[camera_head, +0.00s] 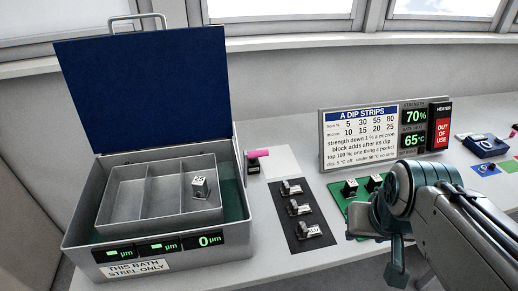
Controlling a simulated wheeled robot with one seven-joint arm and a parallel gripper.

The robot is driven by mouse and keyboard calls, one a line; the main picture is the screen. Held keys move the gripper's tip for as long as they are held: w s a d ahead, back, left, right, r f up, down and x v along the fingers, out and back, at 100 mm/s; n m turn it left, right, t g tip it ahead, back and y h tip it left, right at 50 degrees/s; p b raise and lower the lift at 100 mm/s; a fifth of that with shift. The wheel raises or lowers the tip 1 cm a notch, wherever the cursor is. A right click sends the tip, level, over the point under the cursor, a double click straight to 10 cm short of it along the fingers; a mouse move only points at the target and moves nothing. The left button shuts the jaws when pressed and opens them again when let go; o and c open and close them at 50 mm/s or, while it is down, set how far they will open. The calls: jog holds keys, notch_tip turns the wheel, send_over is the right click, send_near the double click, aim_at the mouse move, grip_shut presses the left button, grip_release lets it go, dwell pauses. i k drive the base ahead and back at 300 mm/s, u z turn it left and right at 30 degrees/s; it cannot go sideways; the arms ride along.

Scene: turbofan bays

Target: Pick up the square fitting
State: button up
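No piece is clearly marked as the square fitting. Square-looking pieces include a pale metal block (199,187) with dark marks on top, in the right compartment of the grey tray (120,189). Two small dark and silver blocks (350,187) (374,182) sit on a green mat (357,218), partly behind my arm. Several small metal fittings lie in a column on a dark mat (297,239); the lowest (309,229) has a small label. My gripper (396,270) points down at the lower right, in front of the green mat. Its fingers overlap, so its opening is unclear; I see nothing in it.
The tray sits in a grey bath (75,227) with its blue lid (145,88) raised; its label reads "THIS BATH STEEL ONLY". A sign (359,137) about dip strips and a heater display (440,128) stand behind. A blue device (485,146) lies far right.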

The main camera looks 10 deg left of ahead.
aim_at(202, 192)
jog(key=u, duration=1.6)
